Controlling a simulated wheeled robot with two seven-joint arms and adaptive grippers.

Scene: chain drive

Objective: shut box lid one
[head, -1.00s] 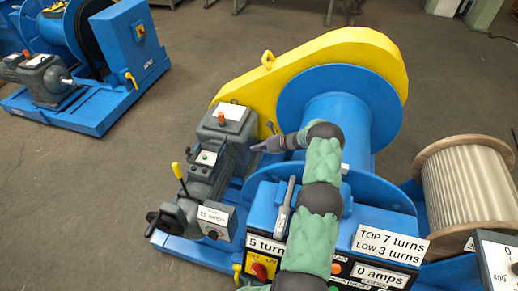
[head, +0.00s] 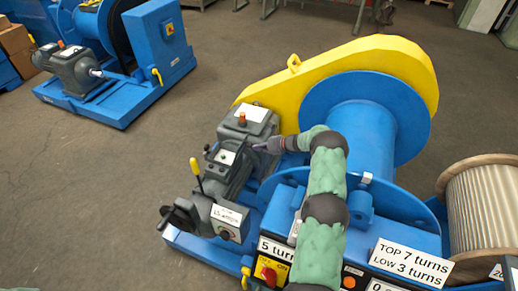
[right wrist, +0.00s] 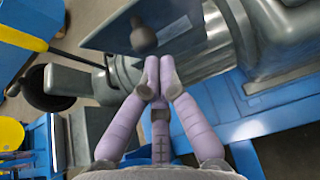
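My right gripper (head: 262,147) reaches in from the right over the grey gear unit, its fingers pointing left toward a small grey box (head: 224,155) with a white label and green dot. In the right wrist view its purple fingers (right wrist: 159,66) are drawn together at the tips, with nothing visible between them. Just beyond the fingertips is a flat dark grey-blue plate (right wrist: 185,18) with a dark round knob (right wrist: 143,40). I cannot tell whether this plate is the box lid or whether the fingers touch it. My left gripper is not in view.
The gearbox (head: 247,125) with an orange cap stands behind the small box. A yellow-handled lever (head: 196,172) rises at its left. A blue drum (head: 365,125), yellow guard (head: 345,68) and label panel (head: 410,262) are to the right.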

